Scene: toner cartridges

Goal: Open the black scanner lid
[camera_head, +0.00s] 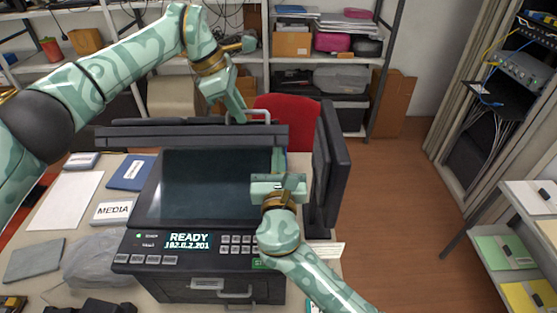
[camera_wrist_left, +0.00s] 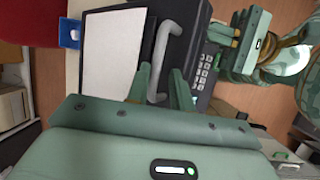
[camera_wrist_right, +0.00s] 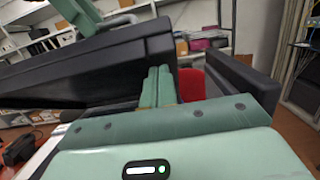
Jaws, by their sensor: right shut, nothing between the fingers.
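The black scanner (camera_head: 215,185) stands on the table with its dark glass showing. Its black lid (camera_head: 190,135) is raised at the back, seen nearly edge-on in the head view. In the right wrist view the lid (camera_wrist_right: 90,70) slants across the left. A grey handle (camera_wrist_left: 162,60) is at the lid. My left gripper (camera_head: 240,112) is at the handle; in the left wrist view its fingers (camera_wrist_left: 160,80) stand apart on either side of it. My right gripper (camera_head: 279,170) is shut and empty above the glass's right side; its fingers (camera_wrist_right: 158,85) are near the lid's edge.
A dark upright panel (camera_head: 330,165) stands close to the right of the scanner. A keypad and display (camera_head: 188,240) are at the front. A MEDIA box (camera_head: 112,211) and papers lie left. A red chair (camera_head: 285,115) is behind. Open floor lies to the right.

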